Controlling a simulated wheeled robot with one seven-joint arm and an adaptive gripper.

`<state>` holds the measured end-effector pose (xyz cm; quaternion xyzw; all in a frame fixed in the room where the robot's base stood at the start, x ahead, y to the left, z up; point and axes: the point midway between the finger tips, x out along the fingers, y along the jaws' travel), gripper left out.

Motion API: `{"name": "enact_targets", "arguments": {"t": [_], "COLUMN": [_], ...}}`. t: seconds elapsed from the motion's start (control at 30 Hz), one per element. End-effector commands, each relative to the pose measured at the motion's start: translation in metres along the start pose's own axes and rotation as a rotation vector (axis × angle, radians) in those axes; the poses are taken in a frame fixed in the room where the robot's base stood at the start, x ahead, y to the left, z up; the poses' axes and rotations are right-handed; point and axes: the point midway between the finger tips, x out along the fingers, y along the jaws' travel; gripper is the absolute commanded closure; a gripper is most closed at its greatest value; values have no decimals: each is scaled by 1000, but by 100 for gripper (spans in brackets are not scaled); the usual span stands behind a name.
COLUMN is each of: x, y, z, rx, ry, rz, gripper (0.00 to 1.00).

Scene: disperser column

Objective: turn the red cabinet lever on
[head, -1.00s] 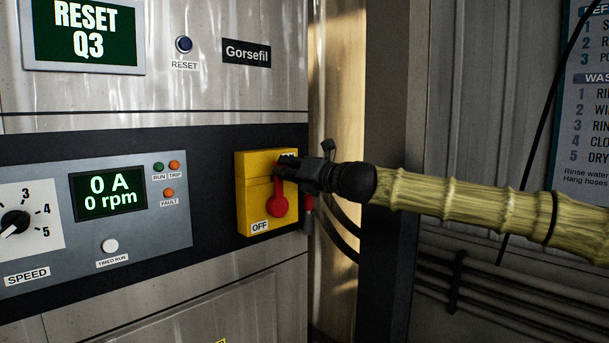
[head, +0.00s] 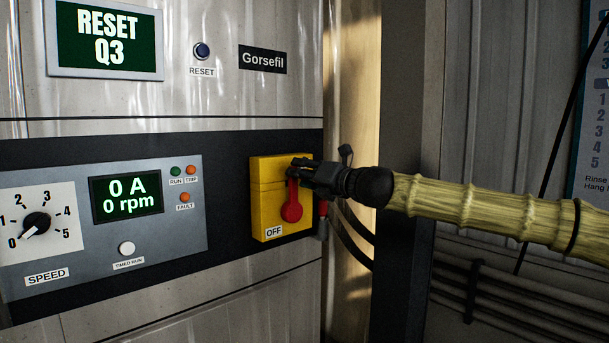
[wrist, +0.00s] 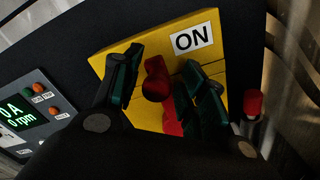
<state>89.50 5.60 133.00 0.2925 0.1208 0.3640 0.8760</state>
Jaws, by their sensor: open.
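The red cabinet lever (head: 292,208) is mounted on a yellow switch box (head: 264,203) at the right of the black panel. In the wrist view the jaws (wrist: 155,85) are open, with one finger on each side of the red lever (wrist: 157,70). The ON label (wrist: 191,39) shows beyond the fingers. I cannot tell whether either finger touches the lever.
A speed dial (head: 37,223) and a display (head: 126,196) reading 0 A, 0 rpm are left of the box. An upper screen (head: 109,39) reads RESET Q3, with a RESET button (head: 202,51) beside it. A red-topped fitting (head: 323,216) hangs close to the box's right side.

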Motion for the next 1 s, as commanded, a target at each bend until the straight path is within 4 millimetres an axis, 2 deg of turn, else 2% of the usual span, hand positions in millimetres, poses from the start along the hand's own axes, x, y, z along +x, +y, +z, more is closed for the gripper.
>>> {"name": "enact_targets", "arguments": {"t": [0.17, 0.27, 0.7, 1.0], "x": [-6, -16, -83, -115], "y": [0, -1, -1, -1], "z": [0, 0, 1, 2], "rx": [0, 0, 0, 1], "ry": [0, 0, -2, -2], "rz": [0, -1, 0, -1], "gripper": [58, 58, 58, 58]}}
